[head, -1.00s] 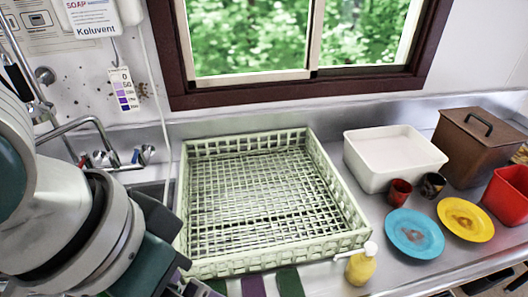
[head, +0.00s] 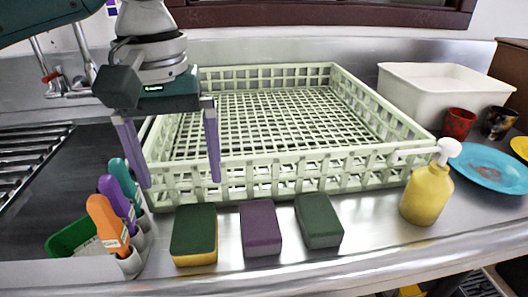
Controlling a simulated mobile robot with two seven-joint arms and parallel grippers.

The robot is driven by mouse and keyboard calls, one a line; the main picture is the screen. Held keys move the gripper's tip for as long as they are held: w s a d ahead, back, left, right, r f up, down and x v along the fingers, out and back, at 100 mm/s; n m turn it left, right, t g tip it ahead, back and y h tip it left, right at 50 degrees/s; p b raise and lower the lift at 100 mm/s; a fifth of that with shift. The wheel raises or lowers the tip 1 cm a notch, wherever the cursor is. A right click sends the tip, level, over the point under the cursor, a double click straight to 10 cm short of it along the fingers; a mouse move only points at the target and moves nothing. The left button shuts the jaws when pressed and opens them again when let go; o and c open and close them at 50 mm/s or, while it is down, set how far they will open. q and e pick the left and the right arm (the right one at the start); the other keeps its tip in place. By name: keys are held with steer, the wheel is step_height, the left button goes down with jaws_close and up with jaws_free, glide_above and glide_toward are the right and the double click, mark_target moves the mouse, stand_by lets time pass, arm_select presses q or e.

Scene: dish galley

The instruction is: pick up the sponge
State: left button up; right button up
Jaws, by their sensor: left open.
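A sponge (head: 193,235) with a dark green top and a yellow lower layer lies on the steel counter in front of the green rack. A purple block (head: 261,228) and a dark green block (head: 318,221) lie in a row to its right; I cannot tell whether they are sponges too. My left gripper (head: 181,182) points down with its two purple fingers spread apart. It is empty and above the sponge's far side, in front of the rack's left part. My right gripper is out of view.
The green rack (head: 290,172) stands close behind. A holder with orange, purple and teal handled brushes (head: 108,224) is at the left, next to the sink. A yellow pump bottle (head: 427,193) stands at right. The counter's front strip is clear.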

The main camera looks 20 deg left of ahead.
mark_target(194, 221)
arm_select(q)
step_height(194, 221, down, 4)
steer(key=shift+r, duration=0.1)
steer(key=f, duration=0.3)
steer(key=d+f+b, duration=0.1)
steer(key=f, duration=0.1)
steer(key=shift+s+f, duration=0.3)
steer(key=shift+s, duration=0.05)
steer(key=shift+c, duration=0.4)
steer(key=c, duration=1.2)
